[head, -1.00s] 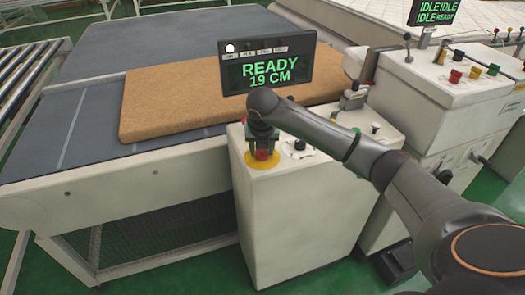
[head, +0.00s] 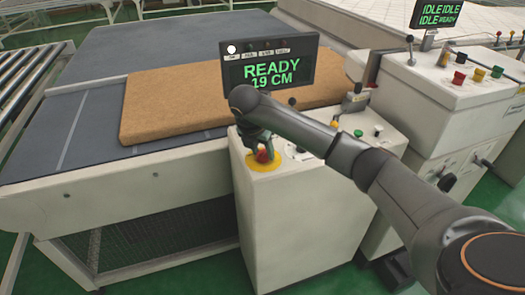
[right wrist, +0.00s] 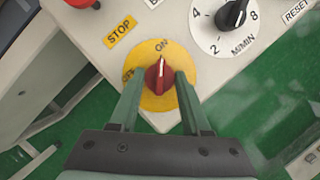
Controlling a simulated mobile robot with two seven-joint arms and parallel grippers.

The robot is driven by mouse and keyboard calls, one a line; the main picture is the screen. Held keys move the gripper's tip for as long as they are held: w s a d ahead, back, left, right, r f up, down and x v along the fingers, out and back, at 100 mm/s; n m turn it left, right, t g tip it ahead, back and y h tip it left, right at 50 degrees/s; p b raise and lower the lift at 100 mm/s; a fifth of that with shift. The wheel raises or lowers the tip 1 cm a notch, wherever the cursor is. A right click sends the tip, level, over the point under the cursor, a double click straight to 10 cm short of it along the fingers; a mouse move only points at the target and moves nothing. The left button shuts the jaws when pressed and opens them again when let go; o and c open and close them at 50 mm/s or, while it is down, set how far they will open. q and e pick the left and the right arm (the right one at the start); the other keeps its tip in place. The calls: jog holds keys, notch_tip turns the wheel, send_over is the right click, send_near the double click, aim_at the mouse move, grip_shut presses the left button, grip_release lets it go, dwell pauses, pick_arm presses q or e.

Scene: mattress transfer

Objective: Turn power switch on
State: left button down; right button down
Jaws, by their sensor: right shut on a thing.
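The power switch is a red rotary knob (right wrist: 158,78) on a round yellow plate (right wrist: 183,57), seen close in the right wrist view. Its pale pointer line points towards the ON label; the OFF label is to the left. In the head view, the red knob (head: 265,156) and its yellow plate (head: 263,166) are on top of the near white control box (head: 300,215). My right gripper (right wrist: 160,80) is shut on the knob, one green finger at each side. My left gripper is not in view.
Near the knob are a red STOP button (right wrist: 80,3) and a black speed dial (right wrist: 232,13). A display (head: 268,64) reading READY 19 CM stands behind the box. A brown mattress slab (head: 185,105) lies on the grey conveyor (head: 85,120) at the left.

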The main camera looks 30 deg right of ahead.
jog(key=shift+c, duration=1.8)
grip_release()
jog(key=shift+r, duration=0.1)
jog(key=p+v, duration=0.1)
jog(key=v, duration=1.1)
jog(key=shift+s+a+r, duration=0.1)
jog(key=shift+a+r, duration=0.05)
